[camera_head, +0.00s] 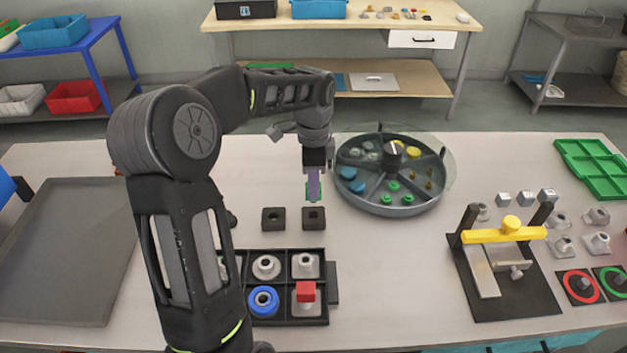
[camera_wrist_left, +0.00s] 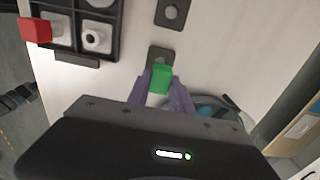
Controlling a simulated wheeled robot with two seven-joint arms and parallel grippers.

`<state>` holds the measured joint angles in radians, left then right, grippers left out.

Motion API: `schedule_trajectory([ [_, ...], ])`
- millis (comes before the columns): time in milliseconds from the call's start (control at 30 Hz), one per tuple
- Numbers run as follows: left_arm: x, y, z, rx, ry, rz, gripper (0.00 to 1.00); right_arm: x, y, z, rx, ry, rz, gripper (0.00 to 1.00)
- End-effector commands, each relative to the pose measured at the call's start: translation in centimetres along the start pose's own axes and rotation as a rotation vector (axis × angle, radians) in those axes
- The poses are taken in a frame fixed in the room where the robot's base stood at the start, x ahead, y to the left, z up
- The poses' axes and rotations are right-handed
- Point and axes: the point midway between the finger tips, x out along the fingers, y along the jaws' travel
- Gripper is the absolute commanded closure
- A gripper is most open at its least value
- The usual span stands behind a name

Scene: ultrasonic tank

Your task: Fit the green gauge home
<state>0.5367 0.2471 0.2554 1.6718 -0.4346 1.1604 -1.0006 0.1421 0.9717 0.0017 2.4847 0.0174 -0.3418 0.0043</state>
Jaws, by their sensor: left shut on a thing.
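The green gauge (camera_wrist_left: 161,78) shows as a green block in the left wrist view, with a pale part towards my gripper. My left gripper (camera_head: 314,190) is shut on it, its purple fingers on either side. In the head view only slivers of green show around the fingers. The gripper points down and is just above or behind the right one of two dark square blocks (camera_head: 313,218), each with a round hole. The other block (camera_head: 273,218) stands to its left. Whether the gauge touches the right block, I cannot tell.
A black compartment tray (camera_head: 286,284) in front holds pale fittings, a blue ring and a red-topped piece (camera_head: 305,291). A round divided tank (camera_head: 405,209) with a clear cover stands to the right. A clamp fixture (camera_head: 530,300) stands farther right. The table between tray and fixture is clear.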

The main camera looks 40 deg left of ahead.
Motion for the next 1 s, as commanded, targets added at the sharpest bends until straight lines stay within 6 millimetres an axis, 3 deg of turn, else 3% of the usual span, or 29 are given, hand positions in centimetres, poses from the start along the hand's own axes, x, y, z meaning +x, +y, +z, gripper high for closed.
schedule_trajectory([
  [100,1.8,0.0,0.0,0.000,-0.001,0.001,1.00,1.4,0.4,-0.1,-0.002,0.004,-0.003,0.64],
  [400,4.3,0.1,0.0,0.001,0.000,0.001,1.00,3.1,0.7,-0.2,-0.006,0.010,-0.010,0.64],
  [1000,4.6,0.0,0.0,0.001,0.000,0.001,1.00,3.3,0.7,-0.2,-0.007,0.011,-0.012,0.64],
])
